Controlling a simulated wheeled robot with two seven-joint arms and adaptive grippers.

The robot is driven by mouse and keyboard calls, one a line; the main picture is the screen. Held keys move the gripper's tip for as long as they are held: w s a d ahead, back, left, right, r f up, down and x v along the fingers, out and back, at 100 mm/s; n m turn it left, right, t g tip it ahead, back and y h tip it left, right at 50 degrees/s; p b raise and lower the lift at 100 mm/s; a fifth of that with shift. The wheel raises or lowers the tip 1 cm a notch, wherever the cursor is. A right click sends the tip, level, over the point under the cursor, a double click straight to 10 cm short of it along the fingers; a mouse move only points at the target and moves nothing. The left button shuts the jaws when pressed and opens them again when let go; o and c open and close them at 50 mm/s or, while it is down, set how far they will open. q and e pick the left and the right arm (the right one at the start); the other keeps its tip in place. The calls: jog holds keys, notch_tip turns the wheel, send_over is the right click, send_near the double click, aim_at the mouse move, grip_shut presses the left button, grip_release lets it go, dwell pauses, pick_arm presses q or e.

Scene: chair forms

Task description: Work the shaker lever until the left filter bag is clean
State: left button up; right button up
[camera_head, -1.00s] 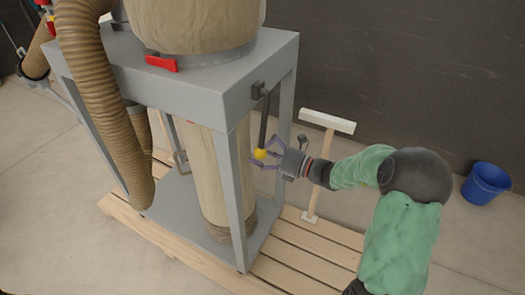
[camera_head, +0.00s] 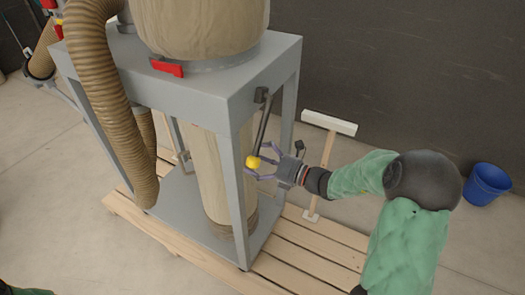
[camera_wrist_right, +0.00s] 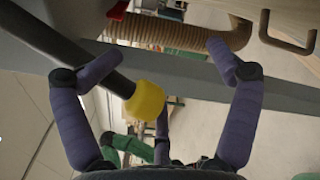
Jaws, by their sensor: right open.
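The shaker lever (camera_head: 262,122) is a dark bar hanging from the side of the grey frame, tilted with its lower end to the left. Its yellow knob (camera_head: 253,162) sits between the fingers of my right gripper (camera_head: 258,159). In the right wrist view the fingers stand apart on both sides of the yellow knob (camera_wrist_right: 145,103), not closed on it. A cream filter bag (camera_head: 200,22) stands on top of the frame, its upper part cut off. Another cream bag (camera_head: 210,180) hangs below. I cannot tell which is the left bag or how clean it is. My left gripper is out of view.
The grey frame (camera_head: 215,95) stands on a wooden pallet (camera_head: 305,255). A ribbed hose (camera_head: 110,105) runs down its left side. A T-shaped wooden tool (camera_head: 329,122) and blue bucket (camera_head: 487,184) stand behind my right arm.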

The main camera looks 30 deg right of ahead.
jog(key=shift+s+a+r, duration=0.2)
jog(key=shift+s+a, duration=0.05)
jog(key=shift+a, duration=0.25)
jog(key=a+r+p, duration=0.1)
jog(key=s+a+r+p, duration=0.1)
jog(key=p, duration=0.1)
jog(key=r+p, duration=0.1)
jog(key=r, duration=0.1)
jog(key=shift+s+a+p, duration=0.25)
jog(key=shift+a+p, duration=0.05)
jog(key=shift+a, duration=0.1)
jog(key=shift+s+a+r, duration=0.1)
jog(key=shift+a, duration=0.2)
